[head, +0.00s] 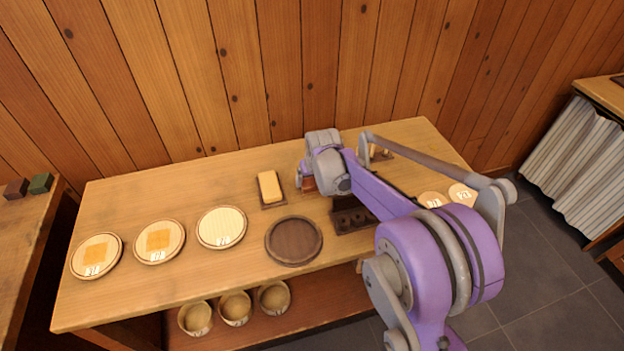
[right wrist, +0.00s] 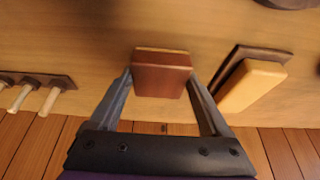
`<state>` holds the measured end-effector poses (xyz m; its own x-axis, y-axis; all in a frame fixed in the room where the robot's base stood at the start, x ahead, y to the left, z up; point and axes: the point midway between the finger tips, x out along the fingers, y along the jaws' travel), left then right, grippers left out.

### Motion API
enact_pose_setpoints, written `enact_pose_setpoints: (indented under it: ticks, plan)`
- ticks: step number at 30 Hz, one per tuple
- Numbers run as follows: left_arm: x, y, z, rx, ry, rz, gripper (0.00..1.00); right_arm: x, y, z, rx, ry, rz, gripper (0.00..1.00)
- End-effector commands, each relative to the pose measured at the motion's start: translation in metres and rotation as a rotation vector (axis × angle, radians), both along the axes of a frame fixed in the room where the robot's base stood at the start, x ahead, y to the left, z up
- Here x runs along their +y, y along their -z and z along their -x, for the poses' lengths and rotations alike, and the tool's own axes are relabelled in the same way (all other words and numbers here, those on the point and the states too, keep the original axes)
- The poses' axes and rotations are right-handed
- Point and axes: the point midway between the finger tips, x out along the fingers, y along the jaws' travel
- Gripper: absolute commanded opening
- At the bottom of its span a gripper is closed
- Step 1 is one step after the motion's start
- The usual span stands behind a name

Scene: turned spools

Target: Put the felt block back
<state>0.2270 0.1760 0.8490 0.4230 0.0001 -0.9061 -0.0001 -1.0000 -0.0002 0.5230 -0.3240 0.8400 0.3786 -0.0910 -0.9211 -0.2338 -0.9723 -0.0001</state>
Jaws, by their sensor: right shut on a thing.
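A reddish-brown block with a pale strip along one edge, which I take for the felt block, is between the fingers of my right gripper (right wrist: 163,95). The block (right wrist: 162,80) shows well in the right wrist view. In the head view the gripper (head: 312,184) is over the back of the table, just right of a yellow block, and mostly hides the felt block (head: 309,185). I cannot tell whether the felt block touches the table. My left gripper is not in view.
The yellow block (head: 269,186) sits on a dark base. A dark round plate (head: 293,241), a dark holed rack (head: 354,219) and several pale discs (head: 221,228) are on the table (head: 150,291). Bowls (head: 235,308) stand on the shelf below. A handled-tool rack (right wrist: 58,80) is at the back.

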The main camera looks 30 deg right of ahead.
Motion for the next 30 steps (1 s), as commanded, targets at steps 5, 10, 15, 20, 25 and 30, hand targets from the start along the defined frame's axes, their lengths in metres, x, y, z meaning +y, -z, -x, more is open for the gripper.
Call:
enact_pose_setpoints:
  ticks: [5, 10, 15, 20, 25, 30]
  plan:
    - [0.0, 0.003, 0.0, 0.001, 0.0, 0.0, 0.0, 0.0, 0.004, 0.0, 0.0, 0.0, 0.0, 0.0]
    - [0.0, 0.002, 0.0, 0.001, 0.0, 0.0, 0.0, 0.0, 0.003, 0.0, 0.0, 0.0, 0.0, 1.0]
    - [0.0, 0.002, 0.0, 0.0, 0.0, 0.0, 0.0, 0.0, 0.002, 0.0, 0.0, 0.0, 0.0, 1.0]
    - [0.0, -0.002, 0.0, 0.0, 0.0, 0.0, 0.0, 0.001, -0.01, 0.004, 0.0, 0.0, 0.0, 1.0]
    - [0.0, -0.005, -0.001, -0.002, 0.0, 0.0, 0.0, 0.004, -0.042, 0.017, 0.0, 0.0, 0.0, 1.0]
    - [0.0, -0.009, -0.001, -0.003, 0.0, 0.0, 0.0, 0.008, -0.076, 0.031, 0.0, 0.0, 0.0, 1.0]
